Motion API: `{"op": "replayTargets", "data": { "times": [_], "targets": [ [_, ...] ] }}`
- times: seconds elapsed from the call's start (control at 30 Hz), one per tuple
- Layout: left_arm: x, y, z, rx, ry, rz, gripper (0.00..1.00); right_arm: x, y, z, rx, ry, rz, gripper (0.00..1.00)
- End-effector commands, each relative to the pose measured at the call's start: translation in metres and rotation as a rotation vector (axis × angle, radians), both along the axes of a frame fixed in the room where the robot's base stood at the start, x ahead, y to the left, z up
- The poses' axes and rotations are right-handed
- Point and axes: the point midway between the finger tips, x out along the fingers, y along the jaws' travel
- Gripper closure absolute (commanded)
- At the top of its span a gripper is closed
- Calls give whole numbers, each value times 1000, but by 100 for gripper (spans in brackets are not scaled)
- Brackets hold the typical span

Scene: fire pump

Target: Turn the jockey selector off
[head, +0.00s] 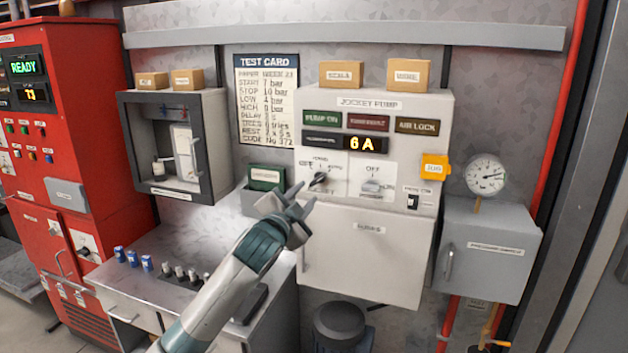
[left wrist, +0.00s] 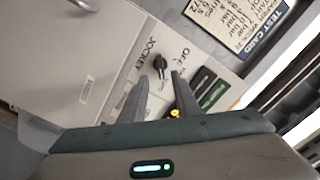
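The jockey selector (head: 320,179) is a black knob on a white plate on the jockey pump panel, with an OFF mark at its upper left and what looks like AUTO at its upper right. Its handle slants; the exact setting is too small to tell. In the left wrist view the selector (left wrist: 160,66) sits beside the words JOCKEY and OFF, just beyond the fingertips. My left gripper (head: 298,198) is at the lower left of the selector, in front of the panel. Its fingers (left wrist: 155,90) are apart, with nothing between them. My right gripper is out of view.
The panel display (head: 360,143) reads 6A. A green card holder (head: 264,180) is close behind my gripper. A counter (head: 180,295) with several small knobs lies below left. A gauge box (head: 488,250) stands right.

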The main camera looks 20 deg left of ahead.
Motion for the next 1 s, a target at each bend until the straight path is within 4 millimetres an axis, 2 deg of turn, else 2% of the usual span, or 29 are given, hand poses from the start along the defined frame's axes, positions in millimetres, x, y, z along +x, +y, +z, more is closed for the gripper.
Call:
{"op": "replayTargets", "data": {
  "times": [0.3,0.5,0.7,1.0],
  "targets": [
    [49,-2,3,-1,1,0,71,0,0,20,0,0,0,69],
    [69,-2,2,0,0,0,71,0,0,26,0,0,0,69],
    [77,-3,0,1,-1,-1,71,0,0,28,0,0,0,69],
    [77,-3,0,1,-1,-1,71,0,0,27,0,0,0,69]
  ]
}}
